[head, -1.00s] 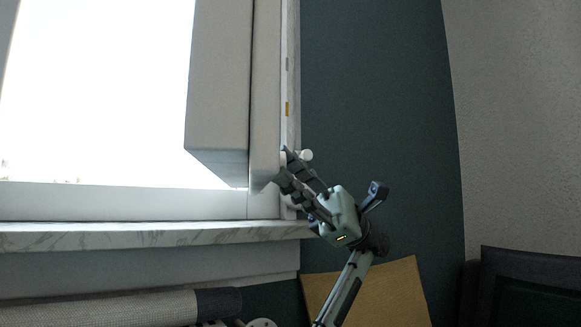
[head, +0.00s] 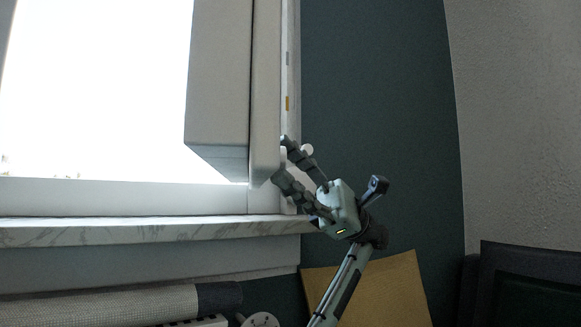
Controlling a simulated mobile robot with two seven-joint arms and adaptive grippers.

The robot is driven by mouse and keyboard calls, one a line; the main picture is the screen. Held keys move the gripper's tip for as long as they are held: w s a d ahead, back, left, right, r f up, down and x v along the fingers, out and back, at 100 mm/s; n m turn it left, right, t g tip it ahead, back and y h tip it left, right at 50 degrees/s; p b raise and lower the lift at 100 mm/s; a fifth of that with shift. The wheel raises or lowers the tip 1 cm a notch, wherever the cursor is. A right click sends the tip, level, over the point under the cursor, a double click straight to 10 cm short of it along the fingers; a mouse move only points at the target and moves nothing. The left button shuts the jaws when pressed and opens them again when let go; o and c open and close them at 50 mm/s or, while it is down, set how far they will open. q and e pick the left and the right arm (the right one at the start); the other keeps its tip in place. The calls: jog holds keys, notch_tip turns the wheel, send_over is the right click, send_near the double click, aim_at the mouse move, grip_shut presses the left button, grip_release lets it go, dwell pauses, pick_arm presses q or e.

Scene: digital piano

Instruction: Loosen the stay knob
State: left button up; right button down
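A small round white knob (head: 307,150) shows at the right edge of the white window frame, just behind the upper finger of my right gripper; I take it for the stay knob. My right gripper (head: 280,159) comes up from below and is open. Its two dark fingers are spread at the lower edge of the window sash (head: 265,110). A pale part shows between the fingers, but I cannot tell whether they touch it. The stay itself is mostly hidden by the fingers. My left gripper is not in view.
A marbled sill (head: 130,232) runs below the bright window. A dark green wall (head: 385,90) is clear to the right. A tan panel (head: 390,290) stands behind my arm, a rolled woven item (head: 110,305) lies lower left, and a dark padded object (head: 530,285) is lower right.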

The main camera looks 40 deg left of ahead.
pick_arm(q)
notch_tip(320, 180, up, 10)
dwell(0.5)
